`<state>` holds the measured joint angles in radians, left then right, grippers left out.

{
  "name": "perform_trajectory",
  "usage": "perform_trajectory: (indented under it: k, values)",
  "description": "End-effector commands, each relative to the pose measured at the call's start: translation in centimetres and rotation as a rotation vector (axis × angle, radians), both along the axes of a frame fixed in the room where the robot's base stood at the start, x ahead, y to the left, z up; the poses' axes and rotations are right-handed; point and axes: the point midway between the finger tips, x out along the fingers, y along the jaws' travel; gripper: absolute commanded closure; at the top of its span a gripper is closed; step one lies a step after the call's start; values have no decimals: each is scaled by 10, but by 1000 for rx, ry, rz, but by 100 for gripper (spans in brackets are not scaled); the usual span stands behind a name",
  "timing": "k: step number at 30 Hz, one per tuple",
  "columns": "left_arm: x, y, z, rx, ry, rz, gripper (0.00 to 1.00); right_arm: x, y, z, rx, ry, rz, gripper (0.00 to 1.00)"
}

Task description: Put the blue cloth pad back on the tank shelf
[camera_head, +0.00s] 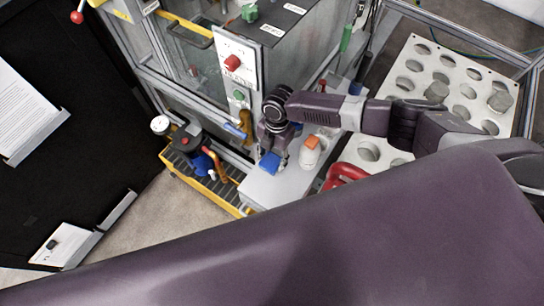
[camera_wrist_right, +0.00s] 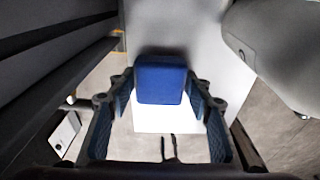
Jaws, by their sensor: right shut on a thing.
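The blue cloth pad (camera_wrist_right: 161,80) sits between the fingers of my right gripper (camera_wrist_right: 160,95) in the right wrist view, and the gripper is shut on it. In the head view the pad (camera_head: 269,162) shows just below my right gripper (camera_head: 272,150), over the light grey shelf (camera_head: 266,189). The shelf's pale surface (camera_wrist_right: 205,35) lies behind the pad in the wrist view. I cannot tell whether the pad touches the shelf. My left gripper is not in view; a large purple link of mine covers the bottom of the head view.
An orange-capped white bottle (camera_head: 310,153) stands close right of my right gripper. A red handle (camera_head: 345,174) is further right. A yellow-edged tray (camera_head: 205,187) with a pump and gauge stands left. A framed cabinet with a red knob (camera_head: 233,63) rises behind.

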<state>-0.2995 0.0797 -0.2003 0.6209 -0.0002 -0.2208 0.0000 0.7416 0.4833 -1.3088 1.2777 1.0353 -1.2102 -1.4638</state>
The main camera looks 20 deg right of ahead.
Motion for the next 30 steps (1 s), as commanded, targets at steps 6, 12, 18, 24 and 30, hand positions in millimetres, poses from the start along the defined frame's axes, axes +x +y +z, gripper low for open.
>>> perform_trajectory:
  k: [6,12,18,24,30]
  values:
    - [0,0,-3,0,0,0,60,0,0,-3,0,0,-1,73]
    - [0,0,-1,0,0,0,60,0,0,-1,0,0,-1,36]
    - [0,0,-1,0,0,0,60,0,0,-1,0,0,-1,36]
    - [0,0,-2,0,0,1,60,3,-2,15,1,-3,-1,36]
    - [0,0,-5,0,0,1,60,5,-5,49,0,-2,0,36]
